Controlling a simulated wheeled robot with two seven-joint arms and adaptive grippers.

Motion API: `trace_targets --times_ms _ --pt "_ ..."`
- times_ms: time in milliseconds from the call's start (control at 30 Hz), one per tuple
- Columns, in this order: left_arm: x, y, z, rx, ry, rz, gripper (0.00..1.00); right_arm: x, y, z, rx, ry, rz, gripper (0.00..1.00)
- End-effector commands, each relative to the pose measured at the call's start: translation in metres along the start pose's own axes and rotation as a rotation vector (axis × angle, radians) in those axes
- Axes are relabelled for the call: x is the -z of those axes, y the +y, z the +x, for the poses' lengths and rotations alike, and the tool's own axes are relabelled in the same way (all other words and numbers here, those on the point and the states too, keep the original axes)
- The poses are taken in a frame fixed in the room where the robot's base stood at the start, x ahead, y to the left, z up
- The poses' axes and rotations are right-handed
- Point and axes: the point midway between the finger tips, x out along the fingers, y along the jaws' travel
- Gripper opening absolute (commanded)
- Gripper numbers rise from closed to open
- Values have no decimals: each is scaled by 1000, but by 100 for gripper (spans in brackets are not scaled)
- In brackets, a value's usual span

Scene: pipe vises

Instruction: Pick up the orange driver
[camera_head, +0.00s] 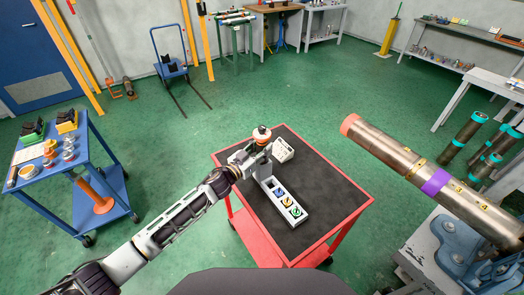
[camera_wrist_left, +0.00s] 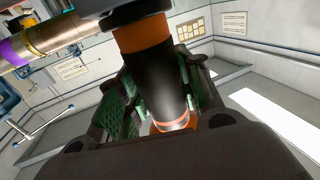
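The orange driver (camera_head: 262,134) shows in the head view as an orange and white top above my left gripper (camera_head: 259,152). In the left wrist view the driver (camera_wrist_left: 155,75) is a black cylinder with orange bands, standing between the two fingers, which have green pads. It hides part of the fingers, so I cannot tell whether they press on it. The left gripper is over the far end of a white tray (camera_head: 270,197) on the red cart. Whether the driver still touches the tray is hidden. My right gripper is not in view.
The tray also has blue, yellow and green marked places. A white block (camera_head: 284,149) is right of the gripper. The red cart's dark top (camera_head: 335,195) is otherwise clear. A large pipe (camera_head: 400,155) juts in from the right. A blue cart (camera_head: 105,160) stands left.

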Motion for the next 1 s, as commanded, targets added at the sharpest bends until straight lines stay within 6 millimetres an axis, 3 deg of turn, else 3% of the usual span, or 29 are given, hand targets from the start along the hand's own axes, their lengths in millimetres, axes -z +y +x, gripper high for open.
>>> trace_targets --times_ms 33,200,667,1000 --pt "0 0 0 0 0 0 20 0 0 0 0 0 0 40" --pt "0 0 0 0 0 0 0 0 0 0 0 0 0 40" --pt "9 -1 1 -1 6 2 0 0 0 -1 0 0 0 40" --pt "44 -1 1 -2 9 5 0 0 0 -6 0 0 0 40"
